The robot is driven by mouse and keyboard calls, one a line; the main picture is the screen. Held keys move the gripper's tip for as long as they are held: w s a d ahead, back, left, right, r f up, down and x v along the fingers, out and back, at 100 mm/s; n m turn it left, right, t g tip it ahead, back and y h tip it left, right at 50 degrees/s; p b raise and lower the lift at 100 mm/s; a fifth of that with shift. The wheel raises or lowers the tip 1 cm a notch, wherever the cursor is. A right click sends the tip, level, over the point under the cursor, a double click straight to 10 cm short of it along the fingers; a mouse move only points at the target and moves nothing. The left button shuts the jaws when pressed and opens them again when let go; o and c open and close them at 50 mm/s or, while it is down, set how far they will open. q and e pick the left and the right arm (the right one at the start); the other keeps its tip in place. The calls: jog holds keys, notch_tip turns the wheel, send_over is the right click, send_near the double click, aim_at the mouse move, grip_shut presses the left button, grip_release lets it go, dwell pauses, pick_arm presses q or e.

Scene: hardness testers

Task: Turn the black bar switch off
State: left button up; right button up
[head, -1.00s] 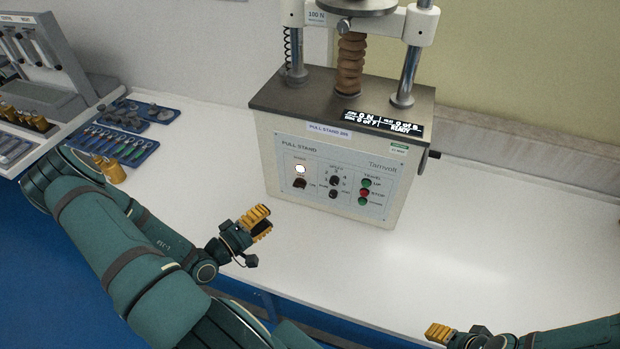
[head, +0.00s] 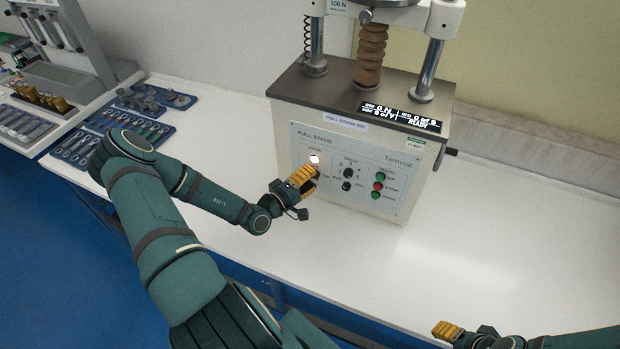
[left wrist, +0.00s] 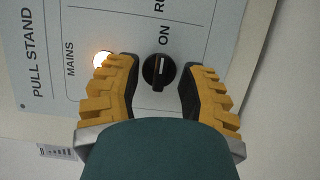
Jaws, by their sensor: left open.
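The black bar switch (left wrist: 159,71) is a round black knob with a raised bar and a white mark, on the pull stand's front panel (head: 340,195). "ON" is printed beside it in the left wrist view, and a lit white lamp (left wrist: 103,59) sits next to it under "MAINS". My left gripper (head: 308,176) is open in front of the panel and hides the switch in the head view. In the left wrist view its yellow-padded fingers (left wrist: 158,90) stand on either side of the knob, with gaps showing. My right gripper (head: 446,331) is at the bottom right, away from the stand.
The same panel carries two more black knobs (head: 347,173) and a column of green and red buttons (head: 378,187) to the right. The stand's display (head: 401,116) reads READY. Blue trays (head: 150,106) lie at the left. The bench right of the stand is clear.

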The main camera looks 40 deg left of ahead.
pick_arm(q)
jog(key=shift+w, duration=0.2)
grip_shut()
